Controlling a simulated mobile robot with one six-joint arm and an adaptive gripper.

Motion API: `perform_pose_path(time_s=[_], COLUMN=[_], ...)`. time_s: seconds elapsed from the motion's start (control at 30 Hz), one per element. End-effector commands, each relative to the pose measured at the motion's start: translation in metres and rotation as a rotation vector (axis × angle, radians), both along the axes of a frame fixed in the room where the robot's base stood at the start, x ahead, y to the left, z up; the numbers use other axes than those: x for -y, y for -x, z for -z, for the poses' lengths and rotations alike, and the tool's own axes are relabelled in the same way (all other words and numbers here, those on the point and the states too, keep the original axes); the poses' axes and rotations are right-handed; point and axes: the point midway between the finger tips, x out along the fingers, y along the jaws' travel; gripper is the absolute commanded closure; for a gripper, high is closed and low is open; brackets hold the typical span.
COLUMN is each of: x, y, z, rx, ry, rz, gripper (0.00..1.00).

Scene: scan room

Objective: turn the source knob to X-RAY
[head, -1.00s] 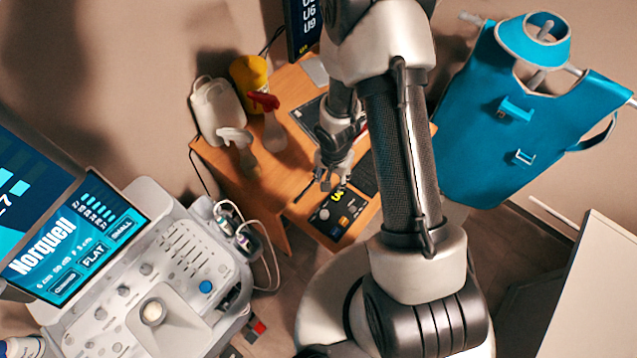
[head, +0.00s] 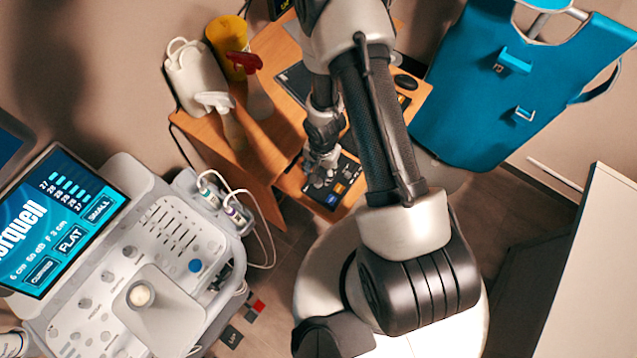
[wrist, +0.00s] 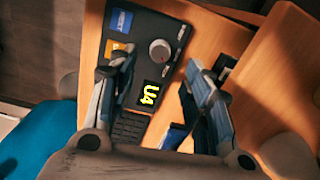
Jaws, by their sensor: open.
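The source knob (wrist: 160,50) is a round grey knob on a dark control panel (wrist: 178,28) in the wrist view. Small labels beside it are too blurred to read, so I cannot tell its setting. My gripper (wrist: 157,68) is open, with one finger on each side of the knob in the picture. No contact shows, and the height above the panel is unclear. In the head view my gripper (head: 320,168) is over the left part of the panel (head: 350,194) and hides the knob.
The panel has a blue button (wrist: 122,20), an orange button (wrist: 119,47) and a small display (wrist: 149,95) reading U4. It lies on a wooden desk (head: 255,165) with spray bottles (head: 258,95). An ultrasound console (head: 165,240) stands left; a blue apron (head: 500,100) hangs right.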

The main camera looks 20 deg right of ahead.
Motion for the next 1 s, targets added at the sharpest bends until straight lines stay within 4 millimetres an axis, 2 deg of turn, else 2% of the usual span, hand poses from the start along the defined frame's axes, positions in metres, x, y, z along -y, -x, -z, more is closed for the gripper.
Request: perform_pose_path(time_s=[0.03,0.1,0.4,0.8,1.0], x=[0.000,-0.001,-0.002,-0.002,-0.002], y=[0.000,0.000,-0.002,-0.003,-0.002], z=[0.016,0.028,0.066,0.071,0.071], rx=[0.000,-0.001,-0.001,0.000,0.000], ry=[0.000,0.000,0.001,0.000,0.000], rz=[-0.001,0.000,-0.001,-0.001,-0.001], gripper=[0.54,0.54,0.54,0.54,0.67])
